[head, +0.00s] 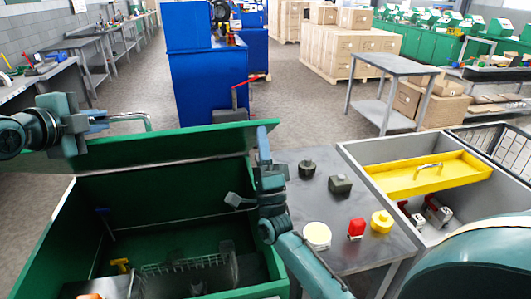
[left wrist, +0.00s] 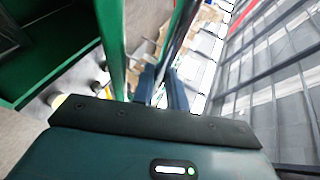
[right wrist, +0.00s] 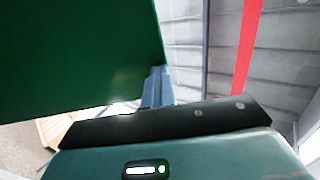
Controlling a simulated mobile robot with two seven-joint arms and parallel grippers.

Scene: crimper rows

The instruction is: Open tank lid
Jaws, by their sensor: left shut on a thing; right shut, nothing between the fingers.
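The green tank (head: 45,235) stands open at the lower left in the head view. Its green lid (head: 185,146) is raised along the far side and seen nearly edge-on; it also fills the upper left of the right wrist view (right wrist: 75,55). My left gripper (head: 108,120) is shut on the lid's handle (head: 146,117), a thin bar at the lid's far side. My right gripper (head: 263,142) is shut and empty, upright beside the lid's right end. Whether it touches the lid is unclear.
A wire rack (head: 185,264) and small tools lie inside the tank. To the right, a grey table (head: 325,225) holds several small parts, beside a grey bin (head: 370,165) with a yellow tray (head: 425,176). A blue cabinet (head: 207,90) stands beyond the lid.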

